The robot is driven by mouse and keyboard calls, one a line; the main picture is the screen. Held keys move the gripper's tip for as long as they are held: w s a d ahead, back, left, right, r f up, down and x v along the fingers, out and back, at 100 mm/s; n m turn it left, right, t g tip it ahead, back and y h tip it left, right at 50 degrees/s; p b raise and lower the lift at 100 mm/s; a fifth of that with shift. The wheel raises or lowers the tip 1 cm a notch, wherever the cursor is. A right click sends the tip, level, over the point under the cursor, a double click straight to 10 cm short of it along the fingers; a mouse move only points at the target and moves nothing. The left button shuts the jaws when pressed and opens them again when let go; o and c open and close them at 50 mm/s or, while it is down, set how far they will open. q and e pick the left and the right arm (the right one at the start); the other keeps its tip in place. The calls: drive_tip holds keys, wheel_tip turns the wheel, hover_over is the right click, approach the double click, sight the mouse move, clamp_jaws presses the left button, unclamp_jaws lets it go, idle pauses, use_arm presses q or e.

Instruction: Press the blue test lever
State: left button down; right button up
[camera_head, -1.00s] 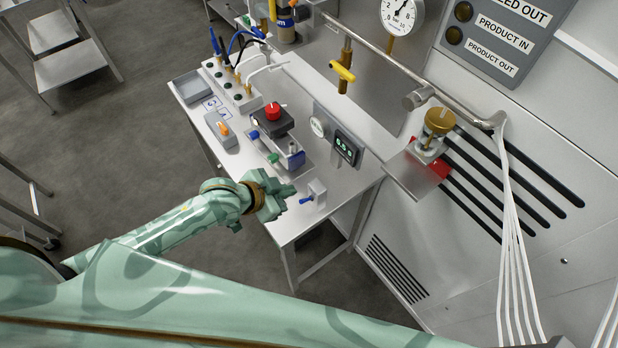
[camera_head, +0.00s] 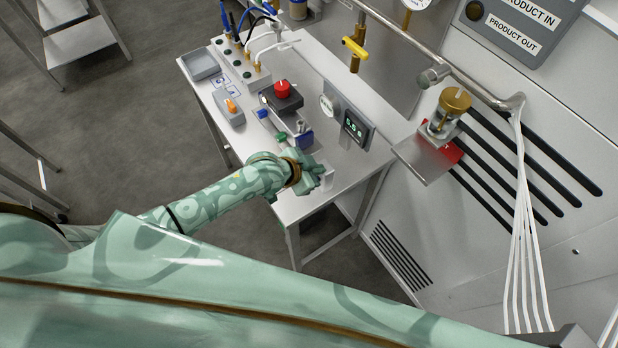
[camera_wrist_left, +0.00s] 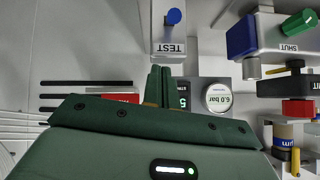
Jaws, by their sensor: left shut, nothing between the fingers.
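The blue test lever (camera_wrist_left: 174,16) shows in the left wrist view at the top, on a pale block (camera_wrist_left: 168,33) with a TEST label. My left gripper (camera_wrist_left: 159,70) is shut and empty, its fingertips just below the labelled block in that picture, apart from the blue knob. In the head view my left gripper (camera_head: 320,175) is over the front end of the white bench (camera_head: 300,205) and hides the lever there. I cannot tell its height above the bench. My right gripper is not in view.
A red-knobbed device (camera_head: 283,92), a blue and green valve unit (camera_head: 302,137) and a digital display panel (camera_head: 352,122) stand close by on the bench. A gauge reading 6.0 bar (camera_wrist_left: 217,97) shows in the wrist view. A brass-topped fitting (camera_head: 450,105) sits on a bracket at the right.

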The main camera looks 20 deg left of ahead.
use_arm(q)
drive_tip(key=f, duration=0.1)
drive_tip(key=a+f, duration=0.1)
drive_tip(key=s+f, duration=0.1)
drive_tip(key=shift+a+f, duration=0.15)
drive_tip(key=shift+a, duration=0.25)
drive_tip(key=shift+f, duration=0.1)
drive_tip(key=shift+b, duration=0.35)
